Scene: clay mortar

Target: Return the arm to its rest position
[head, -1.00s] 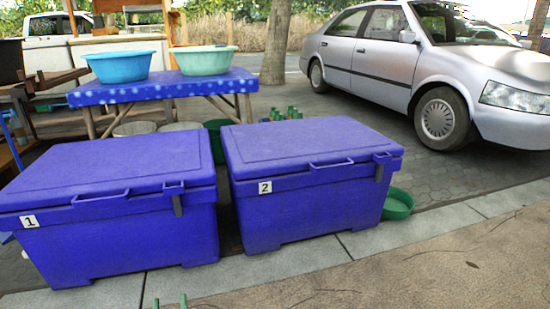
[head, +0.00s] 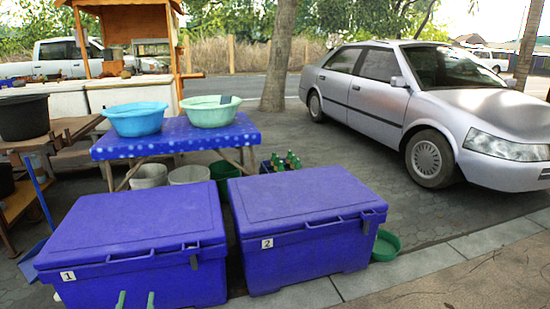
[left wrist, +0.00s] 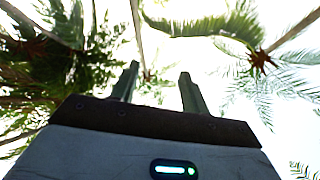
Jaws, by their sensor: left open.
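My left gripper (head: 136,300) shows at the bottom edge of the head view, only its two green fingertips, in front of the cooler marked 1. The fingers stand apart with nothing between them. In the left wrist view the same gripper (left wrist: 159,75) points up towards palm fronds and bright sky, open and empty. The rest of the left arm is out of the head view. My right gripper is in neither view.
Two blue coolers, marked 1 (head: 150,225) and 2 (head: 300,200), stand closed in front. Behind are a blue table (head: 180,140) with two basins, a crate of green bottles (head: 285,162) and a silver car (head: 430,110). Pavement (head: 480,270) at right front is clear.

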